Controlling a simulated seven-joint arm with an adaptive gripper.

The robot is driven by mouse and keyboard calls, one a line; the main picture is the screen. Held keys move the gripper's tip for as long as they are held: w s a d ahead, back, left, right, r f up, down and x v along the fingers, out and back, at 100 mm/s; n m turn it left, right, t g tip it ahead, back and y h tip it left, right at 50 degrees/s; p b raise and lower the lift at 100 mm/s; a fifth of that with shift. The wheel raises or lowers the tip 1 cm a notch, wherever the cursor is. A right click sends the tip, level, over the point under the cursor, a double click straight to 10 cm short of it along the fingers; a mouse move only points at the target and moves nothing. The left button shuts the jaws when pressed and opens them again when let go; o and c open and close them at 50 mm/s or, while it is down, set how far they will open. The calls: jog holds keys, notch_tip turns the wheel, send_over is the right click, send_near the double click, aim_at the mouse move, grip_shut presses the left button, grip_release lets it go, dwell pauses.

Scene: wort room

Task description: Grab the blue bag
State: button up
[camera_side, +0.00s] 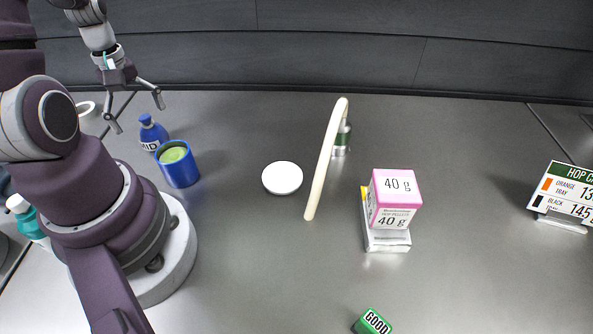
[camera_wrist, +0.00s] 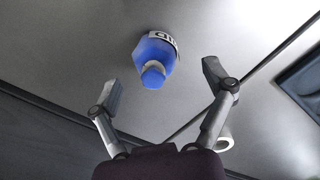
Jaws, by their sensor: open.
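A blue object (camera_side: 153,131) with a narrow knobbed top and a white label band ending in "ID" stands at the left of the grey table. I take it for the blue bag, though its shape could also be a bottle's. It also shows in the wrist view (camera_wrist: 155,62), just ahead of the fingers. My gripper (camera_side: 139,117) is open and empty, above and around the left of this object in the side view.
A blue cup (camera_side: 180,172) with green contents stands close in front of it. A white ring-shaped thing (camera_side: 88,110) is behind my arm. A white disc (camera_side: 282,178), a leaning cream rod (camera_side: 326,160), a pink box (camera_side: 393,199) and a sign (camera_side: 565,192) stand farther right.

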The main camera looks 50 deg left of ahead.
aim_at(153, 136)
jog(key=f, duration=0.4)
jog(key=w+f, duration=0.1)
jog(key=f, duration=0.1)
jog(key=shift+a+f, duration=0.1)
jog(key=shift+a, duration=0.25)
jog(key=c, duration=1.2)
